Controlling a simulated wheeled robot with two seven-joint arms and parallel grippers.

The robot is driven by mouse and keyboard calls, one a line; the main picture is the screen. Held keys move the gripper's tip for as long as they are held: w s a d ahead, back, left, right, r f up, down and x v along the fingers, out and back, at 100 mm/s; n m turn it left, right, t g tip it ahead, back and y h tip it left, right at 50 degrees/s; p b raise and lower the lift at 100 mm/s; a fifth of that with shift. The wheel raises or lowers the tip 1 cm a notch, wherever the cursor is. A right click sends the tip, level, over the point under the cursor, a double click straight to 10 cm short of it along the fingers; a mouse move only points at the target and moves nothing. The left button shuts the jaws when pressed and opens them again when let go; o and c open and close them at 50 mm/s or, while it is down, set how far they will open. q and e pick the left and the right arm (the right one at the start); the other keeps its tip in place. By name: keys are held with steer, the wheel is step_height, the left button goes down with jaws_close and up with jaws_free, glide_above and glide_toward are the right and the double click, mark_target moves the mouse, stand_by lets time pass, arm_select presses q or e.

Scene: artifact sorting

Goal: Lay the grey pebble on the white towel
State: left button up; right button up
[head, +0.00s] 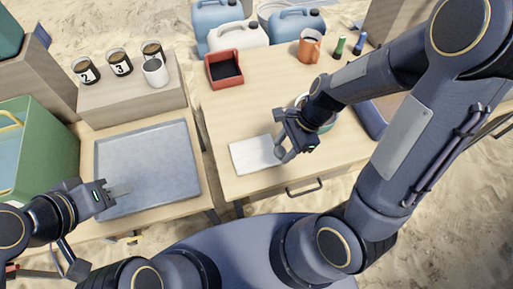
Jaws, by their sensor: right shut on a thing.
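The white towel (250,155) lies flat near the front edge of the right-hand table. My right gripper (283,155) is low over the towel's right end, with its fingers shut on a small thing. That thing is largely hidden by the fingers; a greyish patch between them fits the grey pebble, and I see no other pebble. I cannot tell whether it touches the towel. My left gripper (124,190) is over the lower left part of the grey tray (150,160), away from the towel; its finger gap is too small to judge.
A red box (224,68) stands behind the towel. An orange mug (309,47) and jugs (238,35) are at the back. A bowl (328,127) is partly hidden behind my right gripper. Numbered jars (119,63) stand on a wooden block at left. The table between towel and red box is clear.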

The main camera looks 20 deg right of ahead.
steer(key=w+a+f, duration=0.2)
steer(key=w+a, duration=0.1)
steer(key=w, duration=0.1)
steer(key=b, duration=0.1)
glide_above(253, 153)
steer(key=d, duration=0.2)
steer(key=f, duration=0.6)
steer(key=shift+a, duration=0.2)
step_height(253, 153, down, 3)
steer(key=shift+f+b, duration=0.1)
steer(key=shift+b, duration=0.2)
steer(key=shift+f, duration=0.15)
steer(key=o, duration=1)
steer(key=shift+c, duration=0.2)
steer(key=shift+r, duration=0.2)
